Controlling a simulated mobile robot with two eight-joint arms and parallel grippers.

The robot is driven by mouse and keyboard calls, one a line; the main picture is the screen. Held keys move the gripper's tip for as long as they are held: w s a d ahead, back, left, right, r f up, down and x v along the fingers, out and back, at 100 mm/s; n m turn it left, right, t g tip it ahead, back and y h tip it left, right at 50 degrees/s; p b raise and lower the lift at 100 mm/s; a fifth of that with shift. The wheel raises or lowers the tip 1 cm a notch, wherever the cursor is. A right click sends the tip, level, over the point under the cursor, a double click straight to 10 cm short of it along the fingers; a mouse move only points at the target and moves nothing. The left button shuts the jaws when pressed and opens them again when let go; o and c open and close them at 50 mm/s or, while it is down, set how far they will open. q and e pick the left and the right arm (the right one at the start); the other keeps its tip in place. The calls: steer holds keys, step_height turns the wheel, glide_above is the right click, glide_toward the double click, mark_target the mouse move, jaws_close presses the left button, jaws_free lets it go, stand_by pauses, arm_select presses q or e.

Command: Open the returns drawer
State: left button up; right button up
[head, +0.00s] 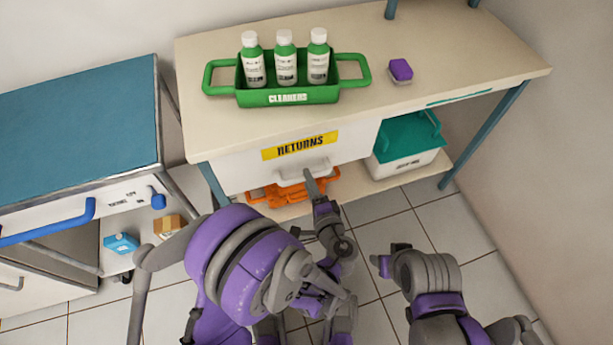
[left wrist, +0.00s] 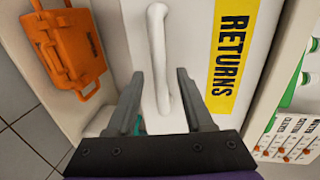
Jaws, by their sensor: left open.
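The returns drawer (head: 229,176) is a white front under the bench top with a yellow RETURNS label (head: 300,145). It looks shut. Its pale bar handle (head: 303,173) sits below the label. The left wrist view shows the handle (left wrist: 158,55) and the label (left wrist: 232,50) close up. My left gripper (head: 316,185) is at the drawer handle in the head view. In the left wrist view its two fingers (left wrist: 160,95) are apart, with the handle's lower part between them; I cannot tell whether they touch it. My right gripper (head: 385,262) is low at the right, away from the drawer; its jaws are unclear.
A green CLEANERS caddy (head: 243,98) with three bottles and a purple sponge (head: 400,70) stand on the bench top (head: 460,55). An orange case (head: 285,194) and a teal-lidded white box (head: 408,165) are on the lower shelf. A blue-topped cart (head: 75,130) stands left. Floor shows at the right.

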arm_select(q)
steer(key=shift+x, duration=1.3)
jaws_close()
stand_by(0.5)
